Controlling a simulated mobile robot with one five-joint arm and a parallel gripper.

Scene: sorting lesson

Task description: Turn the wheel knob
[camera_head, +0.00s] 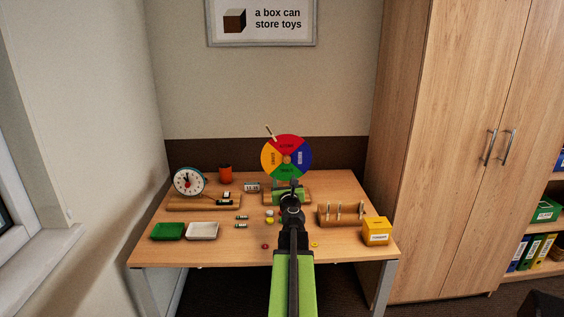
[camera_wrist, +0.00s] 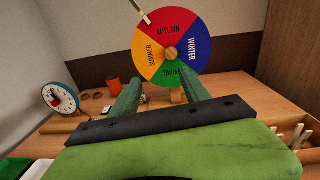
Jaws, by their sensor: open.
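The season wheel (camera_head: 270,158) stands upright at the back of the table, with red, blue, green and yellow sectors. In the wrist view the wheel (camera_wrist: 193,25) reads autumn at top, winter right, spring bottom and summer left. A round wooden knob (camera_wrist: 170,54) is at its centre; it also shows in the head view (camera_head: 287,159). A pale pointer (camera_head: 270,131) is at the upper left, by the border of yellow and red. My gripper (camera_wrist: 158,88) is open and empty, its green fingers apart in front of and below the knob, not touching it.
A clock (camera_head: 188,181) and an orange cup (camera_head: 225,173) stand left of the wheel. Green (camera_head: 167,231) and white (camera_head: 202,231) trays lie front left. A wooden peg rack (camera_head: 341,213) and a yellow box (camera_head: 376,231) are at right. Small batteries and discs lie mid-table.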

